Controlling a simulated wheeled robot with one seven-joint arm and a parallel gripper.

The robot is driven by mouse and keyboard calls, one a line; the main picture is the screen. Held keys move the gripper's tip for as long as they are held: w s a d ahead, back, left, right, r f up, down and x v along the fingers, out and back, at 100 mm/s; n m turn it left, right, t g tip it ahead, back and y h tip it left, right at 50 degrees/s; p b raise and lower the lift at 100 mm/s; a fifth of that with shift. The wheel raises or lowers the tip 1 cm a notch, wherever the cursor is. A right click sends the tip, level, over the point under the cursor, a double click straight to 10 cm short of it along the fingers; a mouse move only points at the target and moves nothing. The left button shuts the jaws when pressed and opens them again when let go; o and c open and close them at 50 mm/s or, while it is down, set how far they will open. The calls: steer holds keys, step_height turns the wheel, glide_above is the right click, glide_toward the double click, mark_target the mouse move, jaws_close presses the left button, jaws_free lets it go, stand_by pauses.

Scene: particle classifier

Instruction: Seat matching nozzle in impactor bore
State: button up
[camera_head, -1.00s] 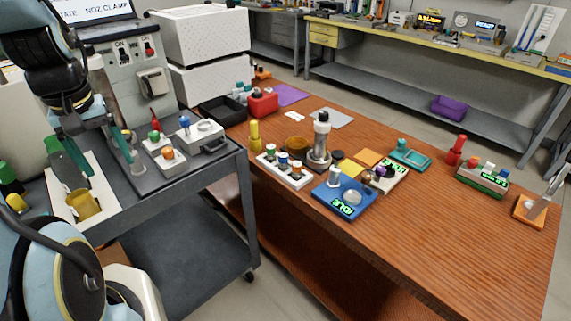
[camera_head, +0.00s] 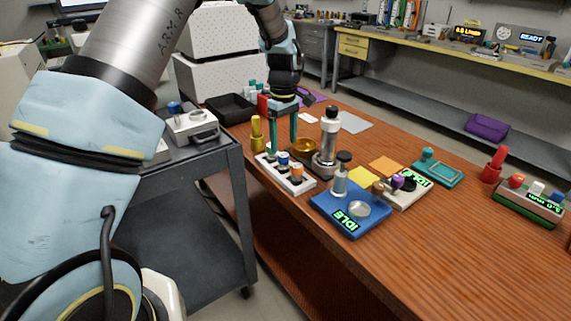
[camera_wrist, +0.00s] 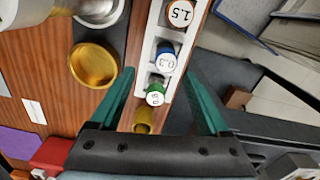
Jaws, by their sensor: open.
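A white rack (camera_head: 293,182) on the wooden table holds three upright nozzles. They have a green cap (camera_head: 271,150), a blue cap (camera_head: 283,161) and an orange cap (camera_head: 296,171). In the wrist view, the orange cap (camera_wrist: 181,12) reads 1.5, the blue cap (camera_wrist: 166,60) reads 0.3, and the green cap (camera_wrist: 155,95) has a number I cannot read surely. My gripper (camera_head: 281,143) is open and empty, its teal fingers pointing down above the rack's green end. A tall silver cylinder with a black top (camera_head: 328,140), apparently the impactor, stands just right of the rack; its bore is hidden.
A yellow post (camera_head: 256,133) stands at the rack's far left end. A blue device (camera_head: 328,205) marked IDLE stands close in front. A grey cart (camera_head: 215,155) adjoins the table.

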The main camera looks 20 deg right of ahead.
mark_target(284, 155)
steer(key=f, duration=0.1)
steer(key=f+p, duration=0.1)
steer(key=f, duration=0.1)
steer(key=s+f, duration=0.1)
steer(key=f, duration=0.1)
steer(key=shift+s+a+f+p, duration=0.1)
steer(key=shift+a+f+p, duration=0.15)
steer(key=shift+p, duration=0.15)
steer(key=shift+f, duration=0.4)
jaws_close()
